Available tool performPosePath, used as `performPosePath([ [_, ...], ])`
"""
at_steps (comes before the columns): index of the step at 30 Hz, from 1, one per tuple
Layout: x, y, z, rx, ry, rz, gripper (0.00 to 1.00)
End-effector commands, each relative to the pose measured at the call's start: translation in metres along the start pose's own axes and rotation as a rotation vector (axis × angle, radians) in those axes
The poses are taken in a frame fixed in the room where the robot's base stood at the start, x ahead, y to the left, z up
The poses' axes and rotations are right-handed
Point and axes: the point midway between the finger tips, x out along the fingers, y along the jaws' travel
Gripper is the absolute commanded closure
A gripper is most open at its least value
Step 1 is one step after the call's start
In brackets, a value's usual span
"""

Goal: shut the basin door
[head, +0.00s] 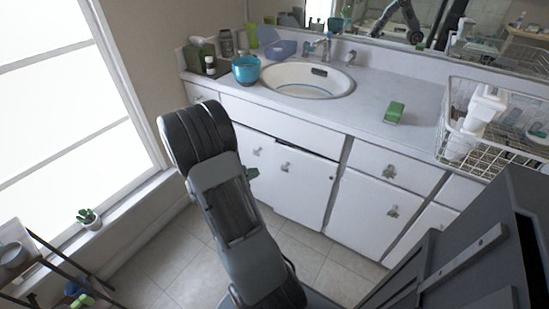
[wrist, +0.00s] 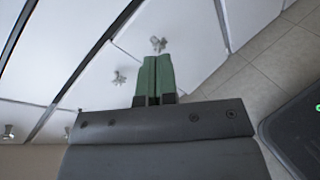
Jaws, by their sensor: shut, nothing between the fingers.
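The white basin (head: 308,80) is set in the counter, with two white cabinet doors below it. The right basin door (head: 303,190) stands slightly ajar, with a dark gap along its top edge and a metal handle (head: 285,167) near its upper left. The left basin door (head: 247,147) looks flush, partly hidden by my arm. My gripper (head: 252,173) has green fingers, in front of the doors and mostly hidden behind my arm.
A wire basket (head: 455,135) holding white bottles stands on the counter's right. A green block (head: 394,112), a teal bowl (head: 246,70) and a blue tub (head: 280,48) are also there. A shelf rack (head: 40,255) stands at lower left. Tiled floor (head: 190,250) lies open before the cabinets.

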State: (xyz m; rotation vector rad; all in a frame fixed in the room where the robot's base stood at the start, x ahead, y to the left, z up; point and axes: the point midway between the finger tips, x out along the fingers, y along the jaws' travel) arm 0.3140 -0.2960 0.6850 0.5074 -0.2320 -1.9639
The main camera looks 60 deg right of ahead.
Motion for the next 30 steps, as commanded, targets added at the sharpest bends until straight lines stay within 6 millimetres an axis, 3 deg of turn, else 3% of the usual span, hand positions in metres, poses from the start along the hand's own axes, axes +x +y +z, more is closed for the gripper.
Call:
performPosePath([
  [1, 0.018, 0.003, -0.014, -0.084, -0.047, 0.058, 1.0],
  [6, 0.054, 0.014, -0.056, -0.289, -0.134, 0.275, 1.0],
  [13, 0.072, 0.012, -0.099, -0.425, -0.152, 0.451, 1.0],
  [20, 0.09, 0.018, -0.11, -0.45, -0.152, 0.495, 1.0],
  [30, 0.146, 0.049, -0.107, -0.449, -0.153, 0.494, 1.0],
])
